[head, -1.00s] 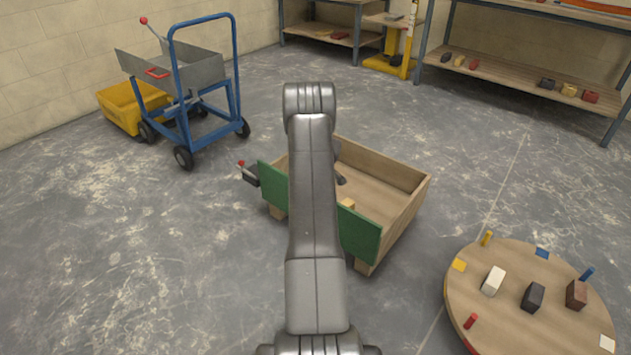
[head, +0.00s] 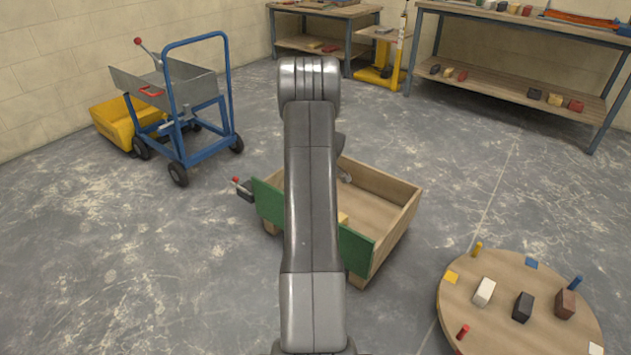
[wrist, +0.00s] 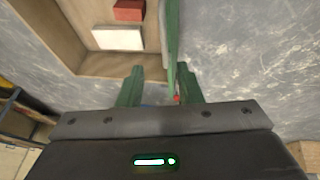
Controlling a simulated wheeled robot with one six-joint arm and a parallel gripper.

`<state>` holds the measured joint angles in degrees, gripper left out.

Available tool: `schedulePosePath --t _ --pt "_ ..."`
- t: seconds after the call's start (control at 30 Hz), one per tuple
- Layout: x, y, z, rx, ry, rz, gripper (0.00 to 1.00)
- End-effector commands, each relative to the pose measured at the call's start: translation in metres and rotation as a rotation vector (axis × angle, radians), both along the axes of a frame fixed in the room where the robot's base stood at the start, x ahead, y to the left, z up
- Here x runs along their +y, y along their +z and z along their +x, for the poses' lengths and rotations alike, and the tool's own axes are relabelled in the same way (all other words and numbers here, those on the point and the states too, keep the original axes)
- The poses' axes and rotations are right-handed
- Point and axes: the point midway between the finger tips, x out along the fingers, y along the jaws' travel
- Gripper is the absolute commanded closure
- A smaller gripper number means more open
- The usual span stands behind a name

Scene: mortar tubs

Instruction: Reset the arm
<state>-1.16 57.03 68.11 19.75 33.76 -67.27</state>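My arm (head: 312,190) reaches forward over the wooden box (head: 400,235) with the green front board (head: 355,250). In the head view my arm hides most of my gripper and part of the box. In the wrist view my gripper (wrist: 160,73) has two green fingers standing apart, with no object clearly held between them. The green board (wrist: 171,40) shows edge-on beyond the gap between the fingers; I cannot tell whether they touch it. A red block (wrist: 129,10) and a white block (wrist: 118,38) lie inside the box.
A round wooden table (head: 470,300) with several blocks and pegs stands at the right. A blue-framed cart (head: 170,100) and a yellow tub (head: 113,125) stand at the left. Workbenches (head: 480,60) line the back. The floor at the left front is clear.

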Motion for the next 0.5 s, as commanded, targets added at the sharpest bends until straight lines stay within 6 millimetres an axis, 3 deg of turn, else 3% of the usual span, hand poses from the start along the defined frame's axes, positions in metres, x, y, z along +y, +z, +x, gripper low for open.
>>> schedulePosePath --t 0.27,0.5 --pt "0.002 -0.008 0.002 0.002 0.001 0.000 0.68" --pt "0.010 -0.045 0.016 0.004 0.001 0.001 0.68"
